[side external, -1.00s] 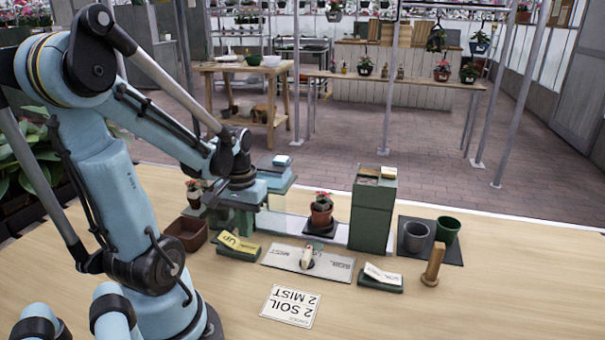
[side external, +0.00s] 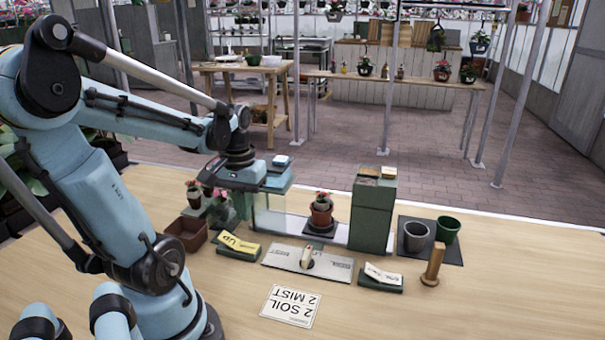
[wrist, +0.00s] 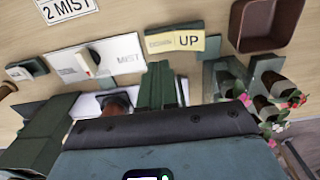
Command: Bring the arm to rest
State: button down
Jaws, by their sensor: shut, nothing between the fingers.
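My gripper (side external: 228,178) is at the end of my raised arm, above the left end of the bench station in the side view. Its fingers are hard to make out there. In the wrist view its green fingers (wrist: 160,78) look shut together with nothing held. They are above the bench, between the yellow "UP" plate (wrist: 175,42) and the station. My arm reaches across from the left and touches nothing that I can see.
Potted plants (side external: 194,192) and a brown tray (side external: 186,232) are close below my gripper. The lever plate (side external: 307,263), a potted red flower (side external: 321,210), a tall green box (side external: 372,212), two pots (side external: 430,235) and a wooden-handled tool (side external: 433,265) stand to the right.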

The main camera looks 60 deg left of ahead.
jog(key=w+d+r+m+t, duration=0.2)
jog(key=w+d+m+t, duration=0.1)
jog(key=d, duration=0.5)
jog(key=w+d+r+m+t, duration=0.1)
jog(key=w+d+m+t, duration=0.3)
jog(key=d, duration=0.5)
jog(key=w+m, duration=0.2)
jog(key=w, duration=0.1)
jog(key=shift+r, duration=0.35)
